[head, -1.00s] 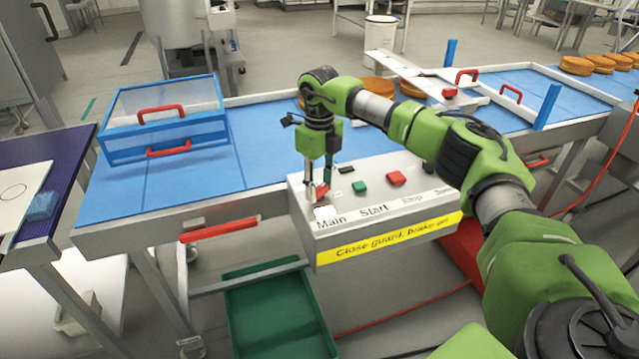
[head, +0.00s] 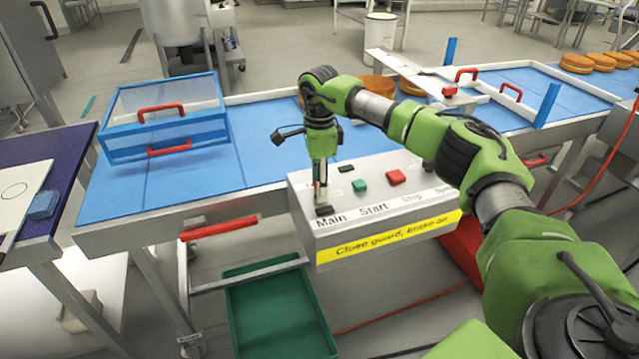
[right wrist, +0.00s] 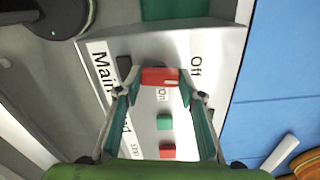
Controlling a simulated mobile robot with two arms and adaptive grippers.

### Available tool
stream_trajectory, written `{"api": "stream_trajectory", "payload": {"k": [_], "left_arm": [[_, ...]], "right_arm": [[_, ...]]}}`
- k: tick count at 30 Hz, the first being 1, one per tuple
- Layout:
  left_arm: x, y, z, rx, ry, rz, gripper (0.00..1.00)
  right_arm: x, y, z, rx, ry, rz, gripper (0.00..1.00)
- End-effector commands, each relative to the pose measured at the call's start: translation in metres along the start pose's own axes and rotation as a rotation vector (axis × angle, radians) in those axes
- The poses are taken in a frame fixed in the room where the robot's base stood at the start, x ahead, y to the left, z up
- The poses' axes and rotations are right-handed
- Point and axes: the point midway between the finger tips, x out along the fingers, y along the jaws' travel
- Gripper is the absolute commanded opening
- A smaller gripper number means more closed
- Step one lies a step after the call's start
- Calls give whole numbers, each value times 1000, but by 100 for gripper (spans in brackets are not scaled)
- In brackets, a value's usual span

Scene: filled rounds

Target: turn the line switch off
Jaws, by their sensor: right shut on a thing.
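The control box (head: 375,235) stands at the conveyor's front edge, with the words Main, Start and Stop along its top. My right gripper (head: 321,200) points down at the box's left end, by the word Main. In the right wrist view, my right gripper (right wrist: 158,88) is shut on the red switch handle (right wrist: 160,76), one finger at each end. The fingers mostly hide the handle in the head view. My left gripper is not in view.
A green button (head: 360,186) and a red button (head: 396,177) sit right of the switch. A clear blue-framed guard (head: 165,118) with red handles stands on the blue belt (head: 255,160). A green crate (head: 275,315) sits below.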

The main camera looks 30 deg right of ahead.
Motion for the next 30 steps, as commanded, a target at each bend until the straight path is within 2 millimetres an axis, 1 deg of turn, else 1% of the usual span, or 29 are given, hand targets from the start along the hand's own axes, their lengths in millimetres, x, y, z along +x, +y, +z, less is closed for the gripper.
{"api": "stream_trajectory", "payload": {"k": [3,10,27,28,29,30], "left_arm": [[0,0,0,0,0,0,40],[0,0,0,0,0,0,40],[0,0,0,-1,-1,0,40],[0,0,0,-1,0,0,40],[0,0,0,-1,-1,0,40],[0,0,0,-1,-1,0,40]], "right_arm": [[-2,-1,1,-66,-3,-4,14],[-2,-1,1,-149,-3,-4,14],[-2,-1,1,-181,-2,-5,15],[-2,-1,1,-181,-2,-5,41],[-2,-1,1,-180,-2,-5,49],[-2,-1,1,-180,-2,-4,53]]}}
